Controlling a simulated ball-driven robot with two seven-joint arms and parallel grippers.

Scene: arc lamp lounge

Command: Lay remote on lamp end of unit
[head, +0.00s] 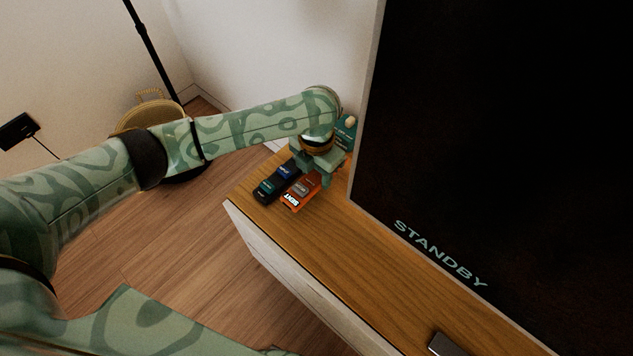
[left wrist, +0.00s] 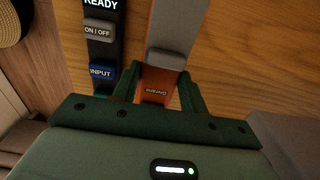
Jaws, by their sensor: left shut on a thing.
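An orange remote (head: 300,193) with a pale label and grey parts is at the lamp end of the wooden-topped unit (head: 330,238). My left gripper (head: 318,172) reaches down over it and is shut on it. In the left wrist view the orange remote (left wrist: 156,88) sits between the two green fingers (left wrist: 158,92). A dark remote (head: 276,183) with blue and teal buttons lies close beside it; in the left wrist view the dark remote (left wrist: 100,50) reads READY, ON/OFF and INPUT. I cannot tell whether the orange one touches the top. My right gripper is not in view.
A large screen (head: 480,150) reading STANDBY stands along the unit's back. A teal object (head: 345,131) stands just behind my gripper. A black lamp pole (head: 152,50) and a woven basket (head: 150,97) are beyond the unit's end. A small dark box (head: 446,345) lies nearer; bare wood between.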

